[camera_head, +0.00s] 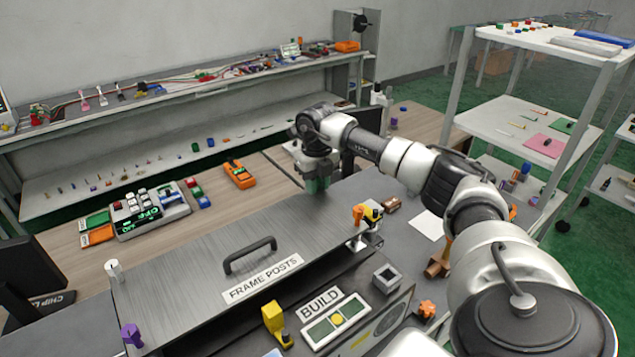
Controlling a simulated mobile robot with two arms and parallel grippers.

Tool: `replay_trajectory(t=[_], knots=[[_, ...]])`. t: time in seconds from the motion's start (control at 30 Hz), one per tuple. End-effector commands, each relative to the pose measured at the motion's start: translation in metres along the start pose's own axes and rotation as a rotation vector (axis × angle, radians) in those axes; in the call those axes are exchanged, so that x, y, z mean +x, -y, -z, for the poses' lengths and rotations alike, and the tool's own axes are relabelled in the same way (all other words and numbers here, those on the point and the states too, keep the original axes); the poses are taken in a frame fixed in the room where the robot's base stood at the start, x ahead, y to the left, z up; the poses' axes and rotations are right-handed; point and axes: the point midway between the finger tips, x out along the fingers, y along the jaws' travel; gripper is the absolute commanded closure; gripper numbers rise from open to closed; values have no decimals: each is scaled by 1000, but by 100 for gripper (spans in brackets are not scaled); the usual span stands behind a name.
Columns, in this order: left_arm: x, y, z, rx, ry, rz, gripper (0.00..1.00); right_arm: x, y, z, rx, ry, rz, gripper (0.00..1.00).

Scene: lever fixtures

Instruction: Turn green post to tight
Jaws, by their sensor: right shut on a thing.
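My right arm reaches in from the right to the back right part of the grey fixture panel (190,265) labelled "FRAME POSTS". My right gripper (318,182) points down there and is shut on the green post (318,187), which shows only as a dull green patch at the fingers. The fingers and wrist hide most of the post, so its turn angle and any tight mark cannot be read. My left gripper is not in view.
A white post (113,270), a purple post (131,335), a yellow lever (273,320) and an orange-yellow lever (368,214) stand around the panel. A dark handle (250,255) rises from its middle. An orange multimeter (239,174) lies behind.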

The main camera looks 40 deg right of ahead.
Motion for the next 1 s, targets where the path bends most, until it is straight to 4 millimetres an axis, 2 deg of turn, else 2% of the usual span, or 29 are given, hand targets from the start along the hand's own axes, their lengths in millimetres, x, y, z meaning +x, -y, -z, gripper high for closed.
replay_trajectory(t=[0.2, 0.5, 1.0], knots=[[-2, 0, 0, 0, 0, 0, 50, -3, 0, -1, 183, 7, -1, 100], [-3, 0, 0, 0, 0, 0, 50, -3, -1, -2, 353, 8, -2, 100], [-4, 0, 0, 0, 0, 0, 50, -4, -1, -2, 426, 10, -3, 100]])
